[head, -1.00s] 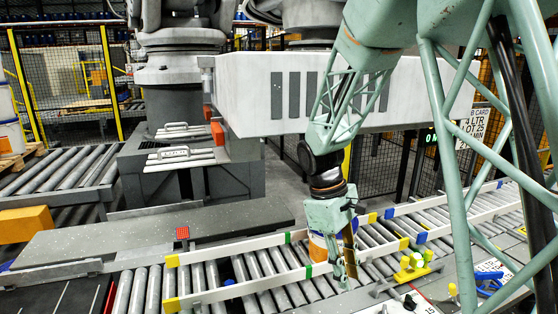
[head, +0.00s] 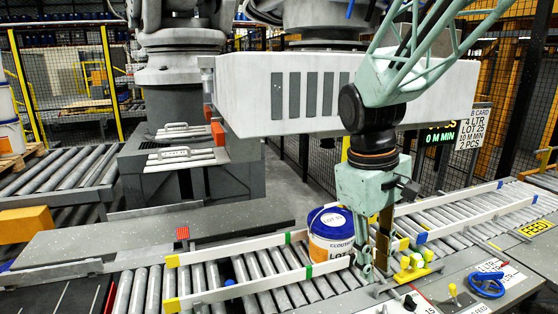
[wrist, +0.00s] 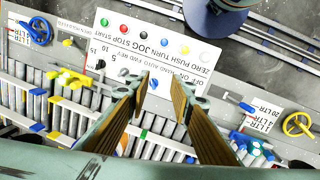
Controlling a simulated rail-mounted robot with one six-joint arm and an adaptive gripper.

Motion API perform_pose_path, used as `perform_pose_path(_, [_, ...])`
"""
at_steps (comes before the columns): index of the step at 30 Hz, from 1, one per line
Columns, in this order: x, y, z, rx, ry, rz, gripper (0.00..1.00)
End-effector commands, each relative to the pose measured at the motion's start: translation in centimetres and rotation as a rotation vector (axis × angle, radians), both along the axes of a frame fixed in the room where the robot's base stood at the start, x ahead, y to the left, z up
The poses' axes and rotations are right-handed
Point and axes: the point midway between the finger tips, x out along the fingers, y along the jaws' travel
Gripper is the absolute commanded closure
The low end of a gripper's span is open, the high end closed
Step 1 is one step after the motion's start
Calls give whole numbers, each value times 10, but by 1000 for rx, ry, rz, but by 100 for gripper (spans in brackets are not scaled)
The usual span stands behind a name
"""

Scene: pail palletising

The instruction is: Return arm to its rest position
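My gripper (head: 374,270) hangs fingers-down in the head view, just right of the pail and apparently nearer the camera. In the wrist view its two fingers (wrist: 163,88) stand apart with nothing between them. The pail (head: 331,240), white with a blue lid, orange markings and a label, stands upright on the roller conveyor (head: 265,272) between white guide rails. My gripper partly overlaps its right side in the picture; I cannot tell whether they touch.
A labelled button panel (wrist: 150,50) shows in the wrist view. A fence and a sign (head: 478,128) stand behind.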

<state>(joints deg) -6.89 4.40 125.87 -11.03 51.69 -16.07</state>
Motion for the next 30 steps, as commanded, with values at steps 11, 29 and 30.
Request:
perform_pose_path(11, [-44,-6,35,37,-77,-97,79])
perform_pose_path(29, [-116,-11,73,103,-193,-248,79])
perform_pose_path(30, [-121,-11,75,108,-201,-257,79])
